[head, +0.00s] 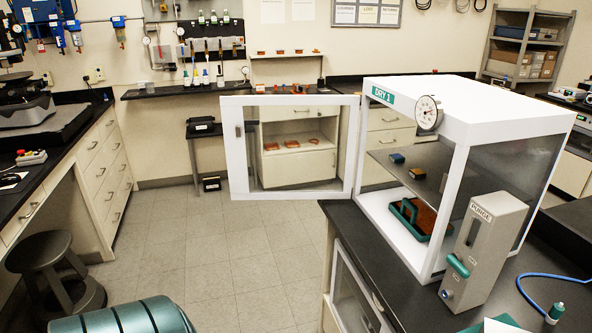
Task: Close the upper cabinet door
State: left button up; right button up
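The upper cabinet (520,125) is a white-framed, clear-walled box labelled DRY 1, standing on the black counter at right. Its door (236,170), a white frame around a clear pane, stands wide open. It is joined at the cabinet's left front edge and extends left over the floor. A small grey handle (239,131) sits on the door's far left side. Inside the cabinet are a shelf (432,182) with small blue and yellow pieces and a green-handled tray (412,216) below. Neither of my grippers is in view.
A grey PURGE box (487,245) stands before the cabinet's right front. A blue hose (540,277) and green-capped bottle (555,313) lie near the counter's right. A lower white-framed door (352,292) is under the counter. A dark stool (50,265) stands at left; the middle floor is clear.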

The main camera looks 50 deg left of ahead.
aim_at(231, 106)
jog(key=j, duration=0.55)
jog(key=j+z, duration=0.15)
jog(key=j, duration=0.4)
jog(key=j+z, duration=0.2)
jog(key=j, duration=0.35)
jog(key=k+j+z, duration=0.15)
jog(key=j, duration=0.4)
jog(key=k+j+z, duration=0.15)
jog(key=j, duration=0.4)
jog(key=j+z, duration=0.15)
jog(key=j, duration=0.25)
jog(key=j+z, duration=0.15)
jog(key=j, duration=0.3)
jog(key=k+j+z, duration=0.15)
jog(key=j, duration=0.25)
jog(key=j+z, duration=0.15)
jog(key=j, duration=0.25)
jog(key=k+j+z, duration=0.15)
jog(key=j, duration=0.25)
jog(key=j+z, duration=0.15)
jog(key=j, duration=0.7)
jog(key=k+j+z, duration=0.2)
jog(key=j, duration=0.65)
jog(key=i, duration=0.1)
